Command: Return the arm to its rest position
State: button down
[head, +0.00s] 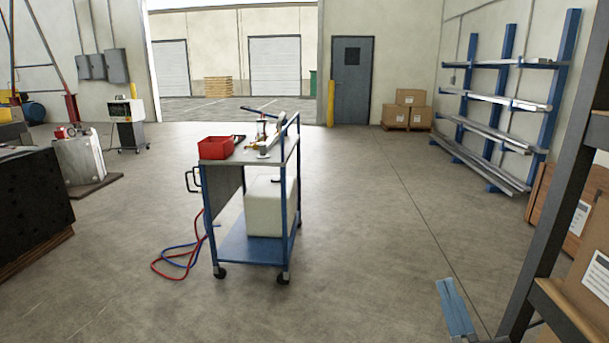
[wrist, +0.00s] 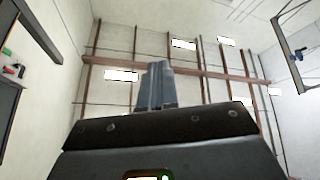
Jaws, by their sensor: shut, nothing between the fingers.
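My gripper (wrist: 158,68) shows in the wrist view. Its two grey fingers lie side by side, shut, with nothing held between them. Beyond the fingers are the ceiling beams and lit panels, so the wrist camera looks upward. The fingers are clear of any object in that view.
A blue cart (head: 250,248) with a red bin (head: 215,148) stands mid-floor, hoses (head: 178,262) beside it. Dark shelving (head: 560,200) is close at right. A dark bench (head: 35,205) stands left. Floor between is open.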

jog(key=s+a+f+m+g+h, duration=0.1)
jog(key=s+f+m+g, duration=0.3)
jog(key=s, duration=0.6)
jog(key=s+a+f+m+h, duration=0.1)
jog(key=s+f+m+h, duration=0.1)
jog(key=s+f, duration=0.6)
jog(key=s+d+r+g, duration=0.1)
jog(key=s+g, duration=0.1)
jog(key=s, duration=0.7)
jog(key=s+d+r+m+g+y, duration=0.1)
jog(key=s+d+g, duration=0.1)
jog(key=s, duration=0.8)
jog(key=shift+d+g, duration=0.3)
jog(key=shift+g, duration=0.3)
jog(key=shift+w, duration=0.2)
